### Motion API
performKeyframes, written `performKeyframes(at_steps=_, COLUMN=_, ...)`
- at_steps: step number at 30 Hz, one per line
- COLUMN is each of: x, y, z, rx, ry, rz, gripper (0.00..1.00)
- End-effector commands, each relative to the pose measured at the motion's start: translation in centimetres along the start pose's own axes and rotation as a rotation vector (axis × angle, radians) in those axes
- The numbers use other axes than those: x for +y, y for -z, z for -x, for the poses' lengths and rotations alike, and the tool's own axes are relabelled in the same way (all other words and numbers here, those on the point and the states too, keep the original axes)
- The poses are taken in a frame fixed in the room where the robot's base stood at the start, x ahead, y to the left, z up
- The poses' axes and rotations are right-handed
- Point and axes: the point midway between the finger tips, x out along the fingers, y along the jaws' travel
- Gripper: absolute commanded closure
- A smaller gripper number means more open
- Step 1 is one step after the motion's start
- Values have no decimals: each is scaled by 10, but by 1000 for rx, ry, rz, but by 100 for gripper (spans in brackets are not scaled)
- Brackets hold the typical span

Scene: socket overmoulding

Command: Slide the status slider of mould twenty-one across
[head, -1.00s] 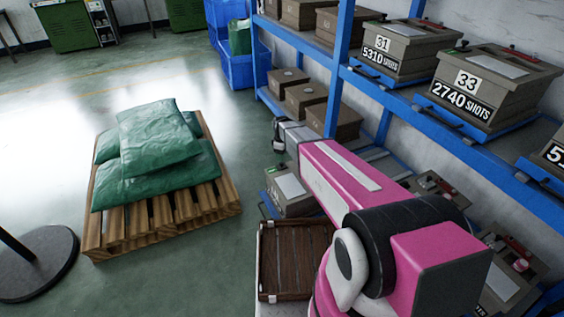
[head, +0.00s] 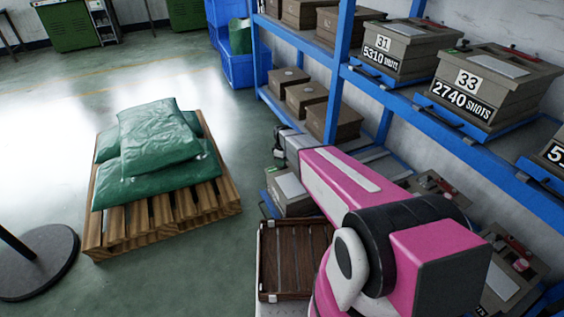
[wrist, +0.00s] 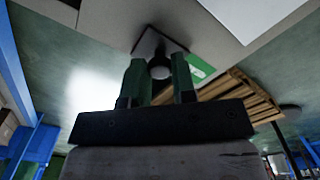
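In the wrist view my gripper (wrist: 158,62) has its two dark green fingers apart, one on each side of a dark round knob (wrist: 160,70). The knob sits on a small plate with a green patch (wrist: 199,68), set on a pale grey surface. I cannot tell whether either finger touches the knob. In the head view a grey-brown mould box (head: 292,190) with a pale label stands low beside my pink arm; no number is readable on it. My gripper's fingers are not clear in the head view.
The blue rack (head: 480,166) holds moulds 31 (head: 405,48) and 33 (head: 490,88) above. A brown slatted tray (head: 292,262) lies beside my arm. A wooden pallet (head: 165,220) with green sacks (head: 158,140) stands left. Open floor lies between pallet and rack.

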Motion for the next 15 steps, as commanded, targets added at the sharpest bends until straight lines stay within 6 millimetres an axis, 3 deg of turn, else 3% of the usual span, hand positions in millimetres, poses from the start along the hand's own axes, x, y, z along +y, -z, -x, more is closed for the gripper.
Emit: performKeyframes(at_steps=15, x=-40, y=40, z=1, rx=0, ry=0, rz=1, gripper=100)
